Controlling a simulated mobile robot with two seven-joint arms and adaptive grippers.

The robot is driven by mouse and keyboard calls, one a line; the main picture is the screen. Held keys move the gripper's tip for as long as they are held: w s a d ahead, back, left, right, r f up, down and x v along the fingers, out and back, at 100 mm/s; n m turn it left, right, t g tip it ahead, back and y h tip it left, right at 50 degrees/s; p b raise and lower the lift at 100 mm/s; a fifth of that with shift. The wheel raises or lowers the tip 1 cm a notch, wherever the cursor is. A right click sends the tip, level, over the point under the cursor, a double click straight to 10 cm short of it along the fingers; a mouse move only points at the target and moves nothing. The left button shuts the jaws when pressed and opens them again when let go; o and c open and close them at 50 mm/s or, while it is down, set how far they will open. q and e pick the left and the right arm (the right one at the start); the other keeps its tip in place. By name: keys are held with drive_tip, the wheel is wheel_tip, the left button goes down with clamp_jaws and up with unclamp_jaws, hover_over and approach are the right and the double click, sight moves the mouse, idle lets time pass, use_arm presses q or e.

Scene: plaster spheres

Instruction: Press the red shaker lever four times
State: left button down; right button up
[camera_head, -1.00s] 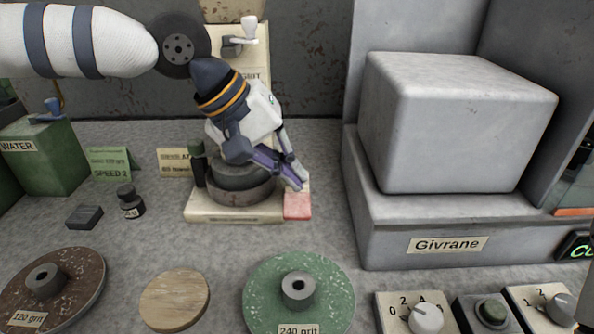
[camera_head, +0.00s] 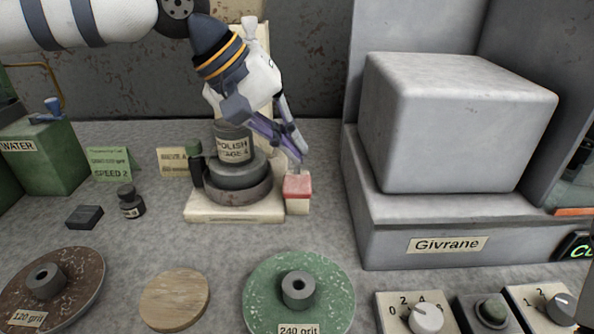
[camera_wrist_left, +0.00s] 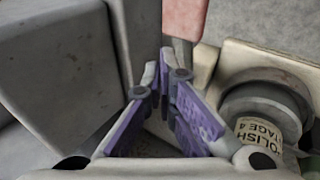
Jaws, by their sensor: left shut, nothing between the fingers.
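The red lever (camera_head: 297,186) sits on a cream block at the right edge of the shaker's cream base (camera_head: 235,217). A grey jar labelled "POLISH STAGE 4" (camera_head: 233,146) stands on the shaker's round grey plate. My left gripper (camera_head: 301,158) is shut and empty, its fingertips pointing down just above the lever, with a small gap seeming to show. In the left wrist view the gripper (camera_wrist_left: 164,70) has its tips together near the red lever (camera_wrist_left: 185,18) at the top, and the jar (camera_wrist_left: 262,120) is at the right. My right gripper is not in view.
The large grey Givrane machine (camera_head: 450,130) stands close on the right. A green WATER box (camera_head: 45,160), small cards and a small dark bottle (camera_head: 130,202) are at left. Grinding discs and a wooden disc (camera_head: 174,300) lie in front. Knobs (camera_head: 425,318) line the front right.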

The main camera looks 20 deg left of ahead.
use_arm(q)
drive_tip(key=shift+w+a+r, duration=0.1)
drive_tip(key=shift+w+r, duration=0.2)
drive_tip(key=shift+r, duration=0.45)
drive_tip(key=shift+w+a+r, duration=0.1)
drive_tip(key=shift+w+r, duration=0.25)
drive_tip(key=shift+r, duration=0.45)
drive_tip(key=shift+w+a+r, duration=0.1)
drive_tip(key=shift+w+r, duration=0.2)
drive_tip(key=shift+r, duration=0.45)
